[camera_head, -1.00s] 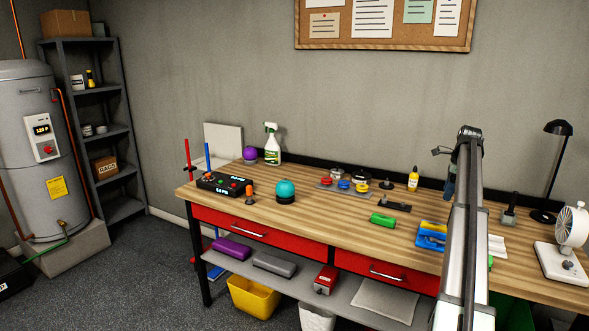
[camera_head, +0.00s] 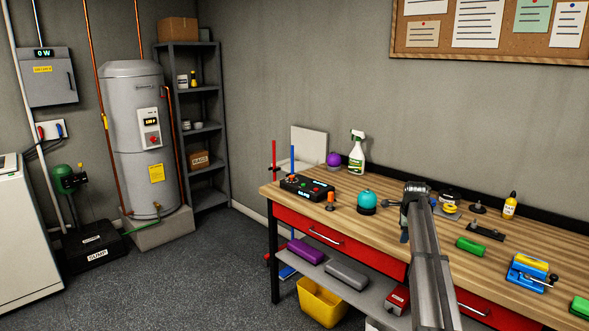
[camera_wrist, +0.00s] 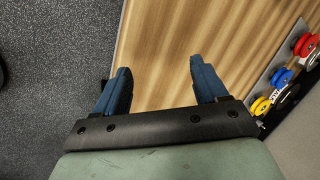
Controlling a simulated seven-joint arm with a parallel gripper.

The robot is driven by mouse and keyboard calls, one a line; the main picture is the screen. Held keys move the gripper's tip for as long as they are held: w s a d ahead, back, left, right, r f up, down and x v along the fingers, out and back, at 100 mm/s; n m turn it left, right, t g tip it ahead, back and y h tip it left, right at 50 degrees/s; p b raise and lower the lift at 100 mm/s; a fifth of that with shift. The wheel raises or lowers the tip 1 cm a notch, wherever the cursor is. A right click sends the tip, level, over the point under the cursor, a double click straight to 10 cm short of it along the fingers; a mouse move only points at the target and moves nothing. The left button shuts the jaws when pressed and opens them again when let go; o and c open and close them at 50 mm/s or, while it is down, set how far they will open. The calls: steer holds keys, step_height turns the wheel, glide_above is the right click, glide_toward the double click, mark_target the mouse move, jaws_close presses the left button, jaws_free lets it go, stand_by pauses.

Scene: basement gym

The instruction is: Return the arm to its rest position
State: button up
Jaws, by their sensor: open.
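My arm (camera_head: 432,265) rises from the lower right of the head view, over the front part of the workbench (camera_head: 362,188). Its end hides part of the bench top and some of the items behind it. In the wrist view my gripper (camera_wrist: 160,66) is open, with its two blue fingers wide apart and nothing between them. Striped wood of the bench (camera_wrist: 165,45) shows below the fingers, with the floor (camera_wrist: 50,60) on the left.
A teal kettlebell-shaped object (camera_head: 366,203), a black control box (camera_head: 306,188) and a spray bottle (camera_head: 356,155) stand left of my arm. A green cylinder (camera_head: 470,246) and a blue-yellow item (camera_head: 530,272) lie to the right. Red, blue and yellow discs (camera_wrist: 283,78) edge the wrist view.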

steer(key=a+f+n+t, duration=0.1)
steer(key=a+f+n, duration=0.15)
steer(key=a, duration=1.15)
steer(key=a+f+n+t, duration=0.2)
steer(key=a+f, duration=0.1)
steer(key=a, duration=1.1)
steer(key=s+a+f+n+y, duration=0.1)
steer(key=s+a+f+n, duration=0.2)
steer(key=s+a+f, duration=0.5)
steer(key=s+d+f+n+g, duration=0.3)
steer(key=s+f+g, duration=0.1)
steer(key=s+f, duration=0.95)
steer(key=s+d+f+n+g, duration=0.3)
steer(key=s+d+f+n, duration=0.1)
steer(key=s+f, duration=1)
steer(key=s+d+f+n+g, duration=0.1)
steer(key=s+f+n+g, duration=0.1)
steer(key=s, duration=0.9)
steer(key=s+d+f+n+g, duration=0.2)
steer(key=s+f, duration=0.2)
steer(key=s, duration=0.8)
steer(key=s+d+f+n+g, duration=0.1)
steer(key=s+f+n+g, duration=0.1)
steer(key=s, duration=1)
steer(key=shift+d+f+g, duration=0.25)
steer(key=shift+f+g, duration=0.35)
steer(key=shift+f, duration=0.15)
